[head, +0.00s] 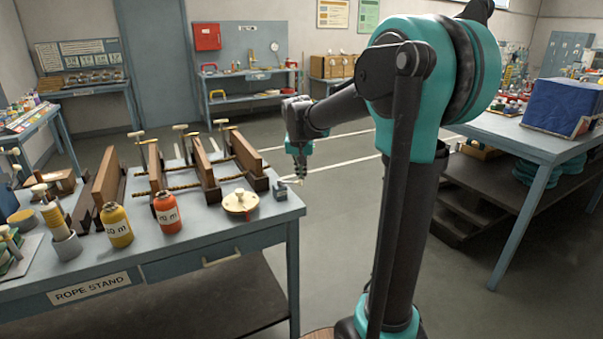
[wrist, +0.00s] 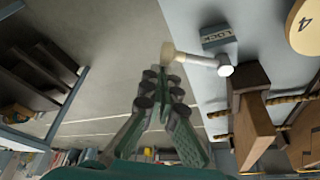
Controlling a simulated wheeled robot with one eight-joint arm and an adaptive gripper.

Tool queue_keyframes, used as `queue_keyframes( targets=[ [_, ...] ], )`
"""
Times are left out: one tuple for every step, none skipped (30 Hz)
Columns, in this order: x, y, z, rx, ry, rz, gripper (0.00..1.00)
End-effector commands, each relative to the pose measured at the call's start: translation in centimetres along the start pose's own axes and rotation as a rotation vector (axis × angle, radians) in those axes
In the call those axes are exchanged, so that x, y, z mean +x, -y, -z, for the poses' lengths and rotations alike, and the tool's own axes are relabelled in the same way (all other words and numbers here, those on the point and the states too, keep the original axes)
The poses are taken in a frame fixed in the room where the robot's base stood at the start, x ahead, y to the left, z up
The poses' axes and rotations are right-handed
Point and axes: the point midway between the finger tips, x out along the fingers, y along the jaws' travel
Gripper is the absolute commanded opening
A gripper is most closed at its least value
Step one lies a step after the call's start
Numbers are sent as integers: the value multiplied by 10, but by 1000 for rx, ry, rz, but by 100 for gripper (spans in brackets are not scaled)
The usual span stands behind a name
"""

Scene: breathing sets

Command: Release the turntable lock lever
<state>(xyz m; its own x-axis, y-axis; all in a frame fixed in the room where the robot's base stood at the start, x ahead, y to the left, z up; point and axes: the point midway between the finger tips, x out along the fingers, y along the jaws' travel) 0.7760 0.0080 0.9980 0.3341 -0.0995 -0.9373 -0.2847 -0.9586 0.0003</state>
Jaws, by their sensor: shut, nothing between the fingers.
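The lock lever (wrist: 198,60) is a pale metal rod with a cream knob (wrist: 168,53) at its end, beside a grey block marked LOCK (wrist: 217,37). In the head view the grey lock block (head: 279,188) sits at the right end of the bench. The turntable (head: 238,203) is a round cream disc left of it; its edge, with a 4, shows in the wrist view (wrist: 305,28). My gripper (wrist: 165,78) is shut and empty, its fingertips close to the knob; I cannot tell whether they touch. In the head view my gripper (head: 299,176) hangs just off the bench's right edge.
Brown wooden stands with ropes (head: 205,175) fill the middle of the rope bench (head: 200,225). A yellow bottle (head: 117,225) and an orange bottle (head: 167,212) stand near its front. Open floor lies right of the bench. Another table (head: 520,140) stands at right.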

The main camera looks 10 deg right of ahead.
Motion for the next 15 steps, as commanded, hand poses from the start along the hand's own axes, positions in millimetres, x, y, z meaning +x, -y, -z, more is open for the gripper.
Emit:
queue_keyframes(
  targets=[
    [0, 0, -1, 9, 0, -3, 0],
    [-1, 0, -2, 16, 0, -6, 0],
    [-1, 0, -2, 25, 0, -9, 0],
    [-1, 0, -3, 32, 0, -11, 0],
    [-1, 0, -3, 37, 1, -13, 0],
    [-1, 0, -3, 41, 1, -15, 0],
    [-1, 0, -4, 45, 1, -16, 0],
    [-1, 0, -4, 48, 1, -18, 0],
    [-2, 0, -4, 54, 1, -20, 0],
    [-2, -1, -5, 58, 1, -21, 0],
    [-2, -1, -5, 62, 1, -23, 0],
    [-2, -1, -6, 67, 1, -26, 0],
    [-2, -1, -6, 72, 1, -27, 0],
    [-2, -1, -6, 78, 1, -30, 0],
    [-3, -1, -7, 87, 1, -33, 0]
  ],
)
